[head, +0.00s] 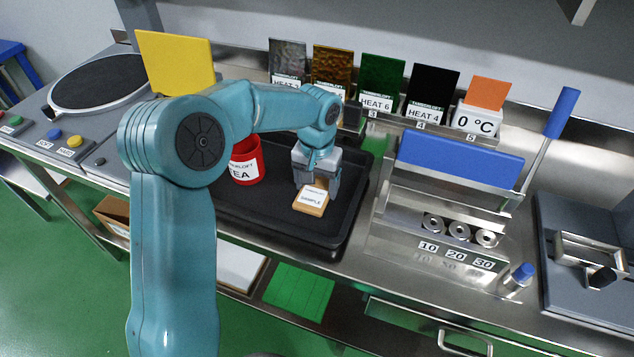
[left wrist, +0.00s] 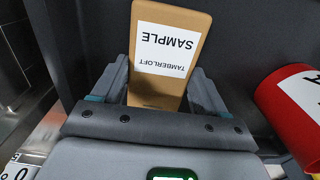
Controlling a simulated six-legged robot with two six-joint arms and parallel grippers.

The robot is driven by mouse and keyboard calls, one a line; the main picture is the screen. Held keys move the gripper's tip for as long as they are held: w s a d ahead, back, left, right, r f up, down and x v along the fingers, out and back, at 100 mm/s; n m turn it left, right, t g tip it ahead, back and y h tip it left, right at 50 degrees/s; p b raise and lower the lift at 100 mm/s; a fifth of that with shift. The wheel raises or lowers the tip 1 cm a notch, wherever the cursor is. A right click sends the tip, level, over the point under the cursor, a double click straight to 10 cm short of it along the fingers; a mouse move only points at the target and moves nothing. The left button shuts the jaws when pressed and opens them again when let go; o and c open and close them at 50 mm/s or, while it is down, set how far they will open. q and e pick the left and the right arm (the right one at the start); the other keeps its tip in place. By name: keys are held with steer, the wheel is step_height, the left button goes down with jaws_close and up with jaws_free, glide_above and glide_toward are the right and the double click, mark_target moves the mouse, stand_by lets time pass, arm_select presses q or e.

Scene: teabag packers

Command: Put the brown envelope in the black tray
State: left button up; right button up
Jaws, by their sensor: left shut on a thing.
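The brown envelope (head: 311,201), with a white SAMPLE label, is at the right part of the black tray (head: 262,212). My left gripper (head: 316,186) is shut on it from above. In the left wrist view the envelope (left wrist: 168,50) stands out between the two fingers (left wrist: 160,88), with the dark tray (left wrist: 245,35) behind it. I cannot tell whether the envelope touches the tray floor. My right gripper does not show.
A red TEA cup (head: 246,165) stands in the tray left of the envelope. A steel press with a blue block (head: 460,160) is right of the tray. Several coloured HEAT panels stand in a row behind. The tray's front middle is clear.

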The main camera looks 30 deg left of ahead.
mark_target(317, 188)
arm_select(q)
steer(key=shift+f, duration=0.15)
steer(key=o, duration=1)
steer(key=shift+o, duration=0.2)
step_height(317, 188, up, 12)
steer(key=shift+r+p, duration=0.25)
steer(key=shift+p, duration=0.2)
